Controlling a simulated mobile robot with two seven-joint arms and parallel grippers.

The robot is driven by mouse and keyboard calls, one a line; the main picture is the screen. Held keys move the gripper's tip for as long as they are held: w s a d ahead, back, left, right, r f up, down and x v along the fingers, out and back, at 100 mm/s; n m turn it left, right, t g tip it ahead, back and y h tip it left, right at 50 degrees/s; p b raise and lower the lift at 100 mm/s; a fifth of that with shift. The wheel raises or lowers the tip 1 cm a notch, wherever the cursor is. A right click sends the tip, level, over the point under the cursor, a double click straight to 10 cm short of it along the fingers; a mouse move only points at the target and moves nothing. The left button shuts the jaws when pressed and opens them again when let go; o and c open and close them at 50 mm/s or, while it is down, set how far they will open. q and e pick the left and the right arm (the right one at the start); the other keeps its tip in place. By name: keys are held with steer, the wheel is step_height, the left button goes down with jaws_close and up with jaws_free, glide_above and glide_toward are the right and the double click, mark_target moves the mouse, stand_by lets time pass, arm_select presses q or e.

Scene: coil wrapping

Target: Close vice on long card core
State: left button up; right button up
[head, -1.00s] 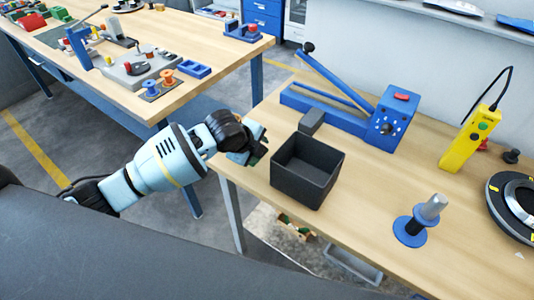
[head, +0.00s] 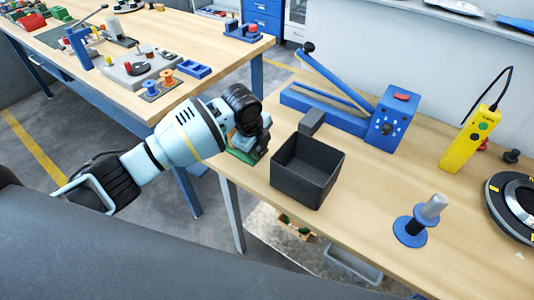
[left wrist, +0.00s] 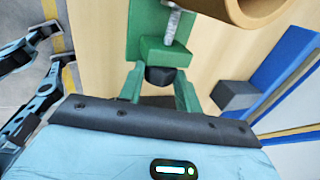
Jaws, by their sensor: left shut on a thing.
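The green vice (head: 243,156) sits at the left edge of the right-hand workbench, mostly hidden behind my left gripper (head: 252,143). In the left wrist view, the vice body (left wrist: 165,52) shows with a metal screw (left wrist: 172,27) and a black knob (left wrist: 160,76). My left gripper (left wrist: 158,88) is shut on that knob, with one finger on each side. A tan card core (left wrist: 245,12) shows at the top of this view, close to the screw. Its far part is cut off, and I cannot tell whether the vice jaws touch it. My right gripper is not in view.
A black open box (head: 306,185) stands just right of my left gripper. Behind it is a blue lever machine (head: 345,120) with a grey block (head: 311,122). A blue spool stand (head: 411,232) and a yellow control box (head: 467,142) are farther right. Bare bench lies between them.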

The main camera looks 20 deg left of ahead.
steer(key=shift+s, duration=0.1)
arm_select(q)
steer(key=g, duration=0.1)
steer(key=g+y+b, duration=0.1)
steer(key=shift+w+d+f+g, duration=0.15)
steer(key=shift+w+f+g, duration=0.1)
steer(key=shift+w+g, duration=0.05)
steer(key=shift+g, duration=0.3)
steer(key=shift+r, duration=0.2)
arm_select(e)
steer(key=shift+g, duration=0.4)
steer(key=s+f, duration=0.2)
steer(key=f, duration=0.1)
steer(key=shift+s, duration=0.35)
